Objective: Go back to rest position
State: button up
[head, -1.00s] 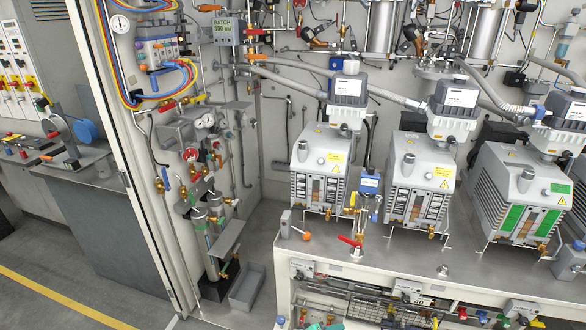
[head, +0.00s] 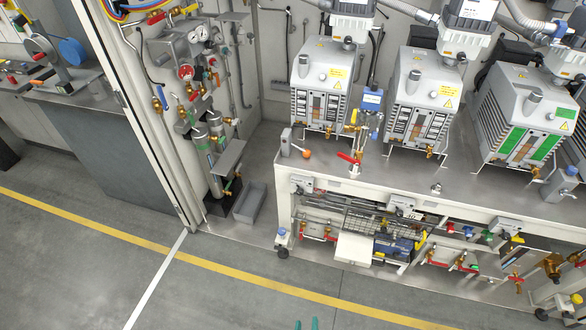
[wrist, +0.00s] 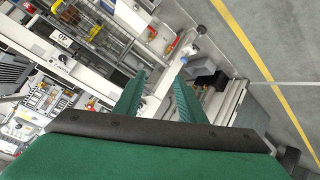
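My gripper (head: 306,324) shows only as two green fingertips at the bottom edge of the head view, over the grey floor. In the wrist view both green ribbed fingers of my gripper (wrist: 158,92) stand apart with nothing held between them. Three grey vacuum pumps (head: 322,82) stand in a row on the bench (head: 400,185), well beyond my gripper. The rest of my arm is out of the head view.
Below the bench top is a shelf with a wire basket (head: 370,222), valves and a white box (head: 354,248). A grey bin (head: 249,205) stands left of the bench. The floor (head: 230,300) in front, crossed by a yellow line (head: 240,282), is clear.

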jog(key=s+a+r+m+t+y, duration=0.1)
jog(key=s+a+r, duration=0.2)
jog(key=s+r, duration=0.6)
jog(key=shift+r+t+y, duration=0.3)
jog(key=shift+r+t, duration=0.1)
jog(key=shift+r, duration=0.25)
jog(key=s+r+m, duration=0.1)
jog(key=s+r, duration=0.1)
jog(key=r, duration=0.2)
jog(key=s+r+m+t, duration=0.1)
jog(key=s+r, duration=0.1)
jog(key=r, duration=0.3)
jog(key=s+a+r+t, duration=0.1)
jog(key=s+r, duration=0.1)
jog(key=r, duration=0.3)
jog(key=shift+a+r+m, duration=0.1)
jog(key=shift+r+m, duration=0.05)
jog(key=shift+m, duration=0.25)
jog(key=shift+c, duration=0.2)
jog(key=shift+r, duration=0.25)
jog(key=shift+c, duration=0.5)
